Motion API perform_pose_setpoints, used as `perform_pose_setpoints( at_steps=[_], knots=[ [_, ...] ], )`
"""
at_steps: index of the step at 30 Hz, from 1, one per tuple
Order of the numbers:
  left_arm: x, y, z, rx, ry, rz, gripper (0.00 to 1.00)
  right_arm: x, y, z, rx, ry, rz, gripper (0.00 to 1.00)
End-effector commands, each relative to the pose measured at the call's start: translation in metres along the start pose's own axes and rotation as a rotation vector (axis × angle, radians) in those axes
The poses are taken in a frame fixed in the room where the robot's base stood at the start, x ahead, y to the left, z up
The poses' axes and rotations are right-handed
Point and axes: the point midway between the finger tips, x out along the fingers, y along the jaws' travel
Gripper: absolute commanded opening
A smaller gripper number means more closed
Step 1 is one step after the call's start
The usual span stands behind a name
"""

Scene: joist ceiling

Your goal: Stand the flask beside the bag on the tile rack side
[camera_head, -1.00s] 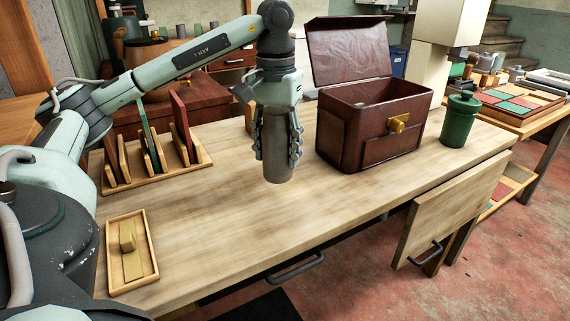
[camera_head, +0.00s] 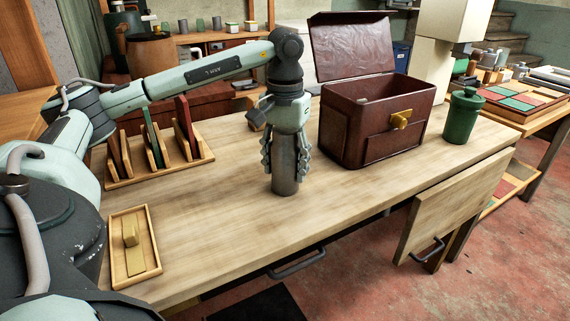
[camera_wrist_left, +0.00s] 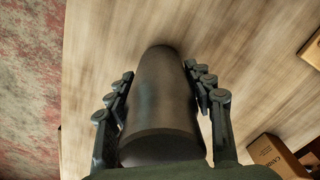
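The flask (camera_head: 286,183) is a dark grey metal cylinder, upright in the head view between the tile rack and the bag. My left gripper (camera_head: 286,157) points down with its fingers on both sides of it and looks shut on it. The flask's base is at or very close to the tabletop; I cannot tell if it touches. The wrist view shows the flask (camera_wrist_left: 165,100) between the fingers. The dark red bag (camera_head: 378,148), lid up, stands to the right, apart from the flask. The wooden tile rack (camera_head: 196,162) holds several coloured tiles at the left. My right gripper is out of view.
A wooden tray (camera_head: 116,262) with a brass-coloured piece lies at the table's front left. A green canister (camera_head: 462,118) stands right of the bag. A brown box (camera_wrist_left: 272,153) shows in the wrist view. The tabletop (camera_head: 225,225) in front of the flask is clear.

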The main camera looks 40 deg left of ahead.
Motion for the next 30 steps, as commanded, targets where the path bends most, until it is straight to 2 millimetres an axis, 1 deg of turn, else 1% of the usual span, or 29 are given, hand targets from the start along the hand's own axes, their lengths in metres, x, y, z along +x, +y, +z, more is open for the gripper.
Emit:
perform_pose_setpoints(
  at_steps=[1, 3, 4, 12, 15, 16, 20, 26, 27, 30],
  knots=[
    [0.000, 0.000, 0.000, 0.000, 0.000, 0.000, 0.61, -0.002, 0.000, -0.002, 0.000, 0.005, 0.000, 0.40],
    [0.000, 0.000, 0.000, 0.000, 0.000, 0.000, 0.70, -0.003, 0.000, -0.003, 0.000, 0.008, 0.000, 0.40],
    [0.000, 0.000, 0.000, 0.000, 0.000, 0.000, 0.71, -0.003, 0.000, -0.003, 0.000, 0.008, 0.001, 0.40],
    [-0.001, 0.000, 0.000, 0.000, 0.000, 0.000, 0.71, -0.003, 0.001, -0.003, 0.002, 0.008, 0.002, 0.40],
    [-0.005, 0.000, 0.000, 0.000, 0.000, 0.000, 0.71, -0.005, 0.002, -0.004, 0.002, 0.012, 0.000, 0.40],
    [-0.007, 0.000, 0.000, 0.000, 0.001, 0.001, 0.71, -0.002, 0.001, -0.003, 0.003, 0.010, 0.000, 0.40],
    [-0.028, 0.001, -0.001, 0.001, 0.004, 0.003, 0.71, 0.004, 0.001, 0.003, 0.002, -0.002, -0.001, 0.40],
    [-0.078, 0.002, -0.001, 0.002, 0.004, 0.004, 0.71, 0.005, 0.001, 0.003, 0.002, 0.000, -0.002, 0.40],
    [-0.089, 0.001, -0.001, 0.000, 0.003, 0.002, 0.71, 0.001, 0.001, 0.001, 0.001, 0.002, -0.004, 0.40],
    [-0.106, 0.000, -0.001, -0.001, 0.004, 0.001, 0.71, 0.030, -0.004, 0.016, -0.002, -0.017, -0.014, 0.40]
  ],
)
